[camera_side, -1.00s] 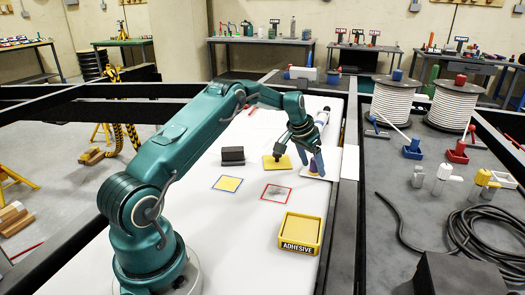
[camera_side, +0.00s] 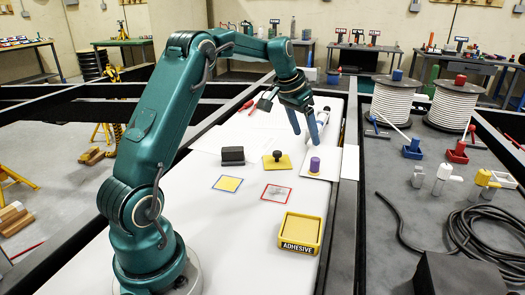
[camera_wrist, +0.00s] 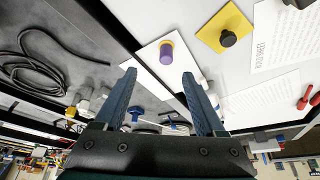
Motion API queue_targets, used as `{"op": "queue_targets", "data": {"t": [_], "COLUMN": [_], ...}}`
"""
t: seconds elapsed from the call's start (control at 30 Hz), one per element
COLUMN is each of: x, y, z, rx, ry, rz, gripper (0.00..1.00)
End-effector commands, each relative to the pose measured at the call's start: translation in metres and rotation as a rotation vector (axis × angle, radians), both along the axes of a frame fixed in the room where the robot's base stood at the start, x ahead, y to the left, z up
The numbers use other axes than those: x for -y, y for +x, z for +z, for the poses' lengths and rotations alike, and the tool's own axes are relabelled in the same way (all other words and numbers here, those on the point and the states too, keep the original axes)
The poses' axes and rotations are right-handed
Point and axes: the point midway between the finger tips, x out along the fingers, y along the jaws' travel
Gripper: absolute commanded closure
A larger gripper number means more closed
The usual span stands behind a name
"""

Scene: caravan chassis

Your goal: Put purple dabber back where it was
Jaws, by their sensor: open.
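The purple dabber (camera_side: 315,164) stands upright on a white card (camera_side: 326,173) on the white work surface. In the wrist view the dabber (camera_wrist: 166,54) also shows, on its white card (camera_wrist: 148,56). My gripper (camera_side: 304,133) is open and empty, above and slightly behind the dabber, clear of it. In the wrist view my two fingers (camera_wrist: 158,78) are spread apart with nothing between them. A yellow adhesive tray (camera_side: 300,232) stands in front, its inside empty. A red-bordered square (camera_side: 277,192) with a grey smudge lies left of the dabber.
A yellow plate with a black knob (camera_side: 277,160) and a black block (camera_side: 232,155) stand left of the dabber. A blue-bordered yellow square (camera_side: 228,183) lies flat. A white and blue tube (camera_side: 323,116) is behind. Cables and spools occupy the grey panel at right.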

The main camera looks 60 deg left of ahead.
Motion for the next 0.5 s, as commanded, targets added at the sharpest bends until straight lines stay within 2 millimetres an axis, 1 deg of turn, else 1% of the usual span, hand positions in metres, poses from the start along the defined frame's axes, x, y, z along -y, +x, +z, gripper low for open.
{"op": "queue_targets", "data": {"t": [0.03, 0.07, 0.1, 0.17, 0.2, 0.23, 0.3, 0.37, 0.4, 0.47, 0.5], "x": [0.014, 0.022, 0.035, 0.055, 0.069, 0.078, 0.099, 0.115, 0.125, 0.140, 0.149], "y": [-0.005, -0.009, -0.016, -0.028, -0.037, -0.045, -0.064, -0.081, -0.094, -0.113, -0.126], "z": [0.011, 0.016, 0.024, 0.035, 0.041, 0.045, 0.053, 0.057, 0.059, 0.061, 0.060], "rx": [0.006, 0.007, 0.009, 0.014, 0.017, 0.019, 0.026, 0.031, 0.034, 0.040, 0.044], "ry": [0.003, 0.005, 0.007, 0.009, 0.010, 0.011, 0.013, 0.013, 0.015, 0.014, 0.015], "rz": [-0.010, -0.015, -0.020, -0.030, -0.036, -0.041, -0.050, -0.058, -0.065, -0.072, -0.080], "gripper": [0.28, 0.28, 0.28, 0.28, 0.28, 0.28, 0.28, 0.28, 0.28, 0.28, 0.28]}}
